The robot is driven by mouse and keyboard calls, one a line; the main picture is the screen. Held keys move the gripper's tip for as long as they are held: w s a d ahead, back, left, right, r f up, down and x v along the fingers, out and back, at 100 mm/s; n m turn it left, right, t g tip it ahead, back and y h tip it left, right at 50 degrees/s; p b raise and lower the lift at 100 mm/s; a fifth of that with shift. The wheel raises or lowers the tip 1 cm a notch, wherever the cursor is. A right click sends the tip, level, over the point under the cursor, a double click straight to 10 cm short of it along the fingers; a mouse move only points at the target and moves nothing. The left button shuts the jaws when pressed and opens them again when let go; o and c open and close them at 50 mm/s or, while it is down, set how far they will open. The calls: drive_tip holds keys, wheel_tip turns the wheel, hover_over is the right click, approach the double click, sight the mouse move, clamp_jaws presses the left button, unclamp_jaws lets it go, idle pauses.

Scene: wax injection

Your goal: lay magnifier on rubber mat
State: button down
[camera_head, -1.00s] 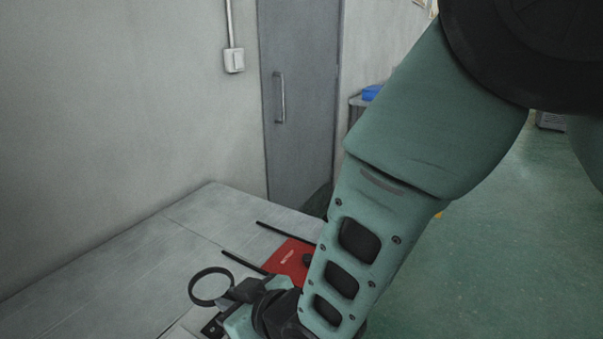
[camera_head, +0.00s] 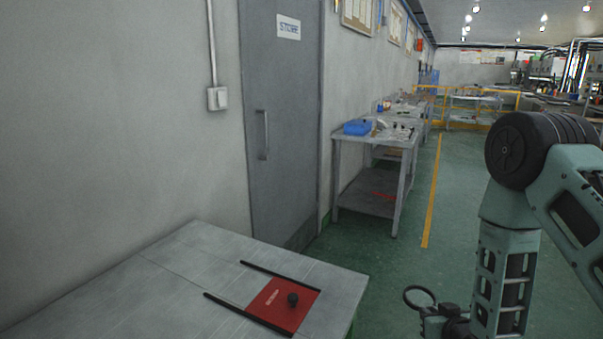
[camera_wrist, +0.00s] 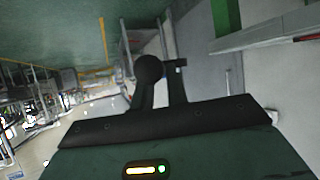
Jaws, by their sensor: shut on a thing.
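My gripper (camera_head: 438,318) is at the lower right in the head view, off the right end of the grey table and over the green floor side. It is shut on the magnifier (camera_head: 419,296), whose thin black ring stands out to the left of the jaws. The handle is mostly hidden by the jaws. In the wrist view my gripper (camera_wrist: 163,82) shows dark fingers, with a dark rounded shape at their tips that I cannot identify for certain.
The grey table (camera_head: 120,295) fills the lower left and is largely bare. Two black strips (camera_head: 280,276) flank the red sheet, and a black knob (camera_head: 292,299) stands on it. A grey door and wall are behind. A second table (camera_head: 350,140) holds a blue bin (camera_head: 357,128).

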drive_tip(key=s+a+r+n+y, duration=0.1)
drive_tip(key=a+r+n+y, duration=0.1)
drive_tip(key=a, duration=0.6)
drive_tip(key=s+a+r+n+g+y, duration=0.1)
drive_tip(key=a+r+n+y, duration=0.1)
drive_tip(key=a, duration=0.7)
drive_tip(key=s+a+r+n+y, duration=0.1)
drive_tip(key=a+r+y, duration=0.1)
drive_tip(key=a, duration=0.7)
drive_tip(key=shift+s+r+n+g, duration=0.1)
drive_tip(key=shift+r+n+g, duration=0.05)
drive_tip(key=shift+n+g, duration=0.2)
drive_tip(key=s+a+r+n+g+y, duration=0.2)
drive_tip(key=s+a+r+n, duration=0.1)
drive_tip(key=s+a, duration=0.7)
drive_tip(key=s+a+r+n+g+y, duration=0.2)
drive_tip(key=s+a+r, duration=0.3)
drive_tip(key=s+a, duration=0.5)
drive_tip(key=a+n+g, duration=0.1)
drive_tip(key=a, duration=0.1)
drive_tip(key=shift+s+a, duration=0.25)
drive_tip(key=shift+a, duration=0.15)
drive_tip(key=shift+n, duration=0.25)
drive_tip(key=shift+f+p, duration=0.5)
drive_tip(key=shift+f, duration=4.3)
